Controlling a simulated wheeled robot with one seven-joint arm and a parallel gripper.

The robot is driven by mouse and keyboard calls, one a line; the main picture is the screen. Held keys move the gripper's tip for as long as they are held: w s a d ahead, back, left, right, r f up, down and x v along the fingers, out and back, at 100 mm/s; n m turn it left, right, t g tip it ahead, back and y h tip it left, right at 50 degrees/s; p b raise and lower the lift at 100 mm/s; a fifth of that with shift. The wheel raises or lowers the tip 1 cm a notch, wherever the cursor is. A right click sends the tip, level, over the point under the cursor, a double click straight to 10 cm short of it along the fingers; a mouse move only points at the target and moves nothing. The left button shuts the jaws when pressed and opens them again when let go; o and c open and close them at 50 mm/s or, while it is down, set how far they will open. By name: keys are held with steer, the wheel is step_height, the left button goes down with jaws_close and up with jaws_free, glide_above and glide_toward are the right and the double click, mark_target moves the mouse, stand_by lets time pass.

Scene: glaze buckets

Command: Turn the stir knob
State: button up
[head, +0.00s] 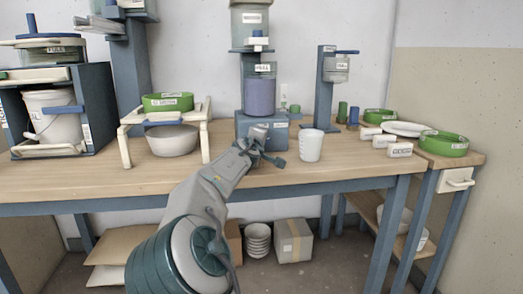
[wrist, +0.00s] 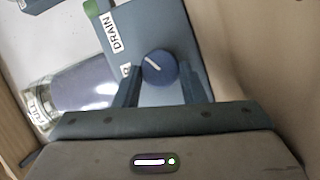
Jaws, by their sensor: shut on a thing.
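The stir knob (wrist: 158,68) is a round dark blue knob with a white pointer line, on the front of the blue base box (head: 248,124) under a tank. In the wrist view its line slants from upper left to lower right. My gripper (wrist: 161,84) has one finger on each side of the knob and is shut on it. In the head view, my gripper (head: 262,146) is at the front of the base box and hides the knob. A label beside the knob is mostly covered by a finger.
A tank with purple-blue liquid (head: 260,96) stands on the base box. A DRAIN label (wrist: 114,32) is near a green part (wrist: 92,6). A white cup (head: 311,145) stands close right of my gripper. A white bowl (head: 173,140) sits under a stand at left.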

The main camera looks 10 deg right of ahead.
steer(key=shift+n+b, duration=0.3)
stand_by(0.4)
steer(key=o, duration=1)
steer(key=p+v, duration=0.2)
steer(key=v, duration=1.1)
steer(key=shift+s+f, duration=0.25)
steer(key=shift+s, duration=0.15)
steer(key=shift+a, duration=0.15)
